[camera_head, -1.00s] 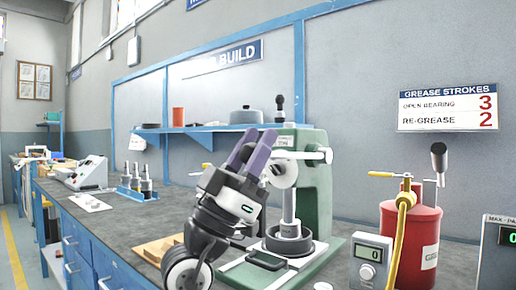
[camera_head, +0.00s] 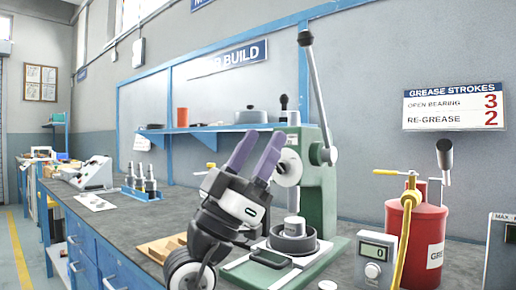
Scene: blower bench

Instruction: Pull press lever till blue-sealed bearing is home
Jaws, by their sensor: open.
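The green press (camera_head: 318,195) stands on the bench right of centre. Its press lever (camera_head: 316,88) points nearly straight up, with a dark knob at the top and its pivot on the press's right side. Under the press head a pale metal cylinder (camera_head: 294,226) stands in a dark round housing (camera_head: 291,247). I cannot make out a blue seal or how deep any bearing sits. My gripper (camera_head: 259,146), with purple fingers, is in front and left of the press head. It is open and empty, fingers pointing up, apart from the lever.
A grey readout box (camera_head: 374,262) and a red grease canister (camera_head: 414,245) stand right of the press. A wooden block (camera_head: 160,249) lies to the left. Several spindles (camera_head: 140,182) stand farther back. A shelf (camera_head: 205,127) runs along the wall.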

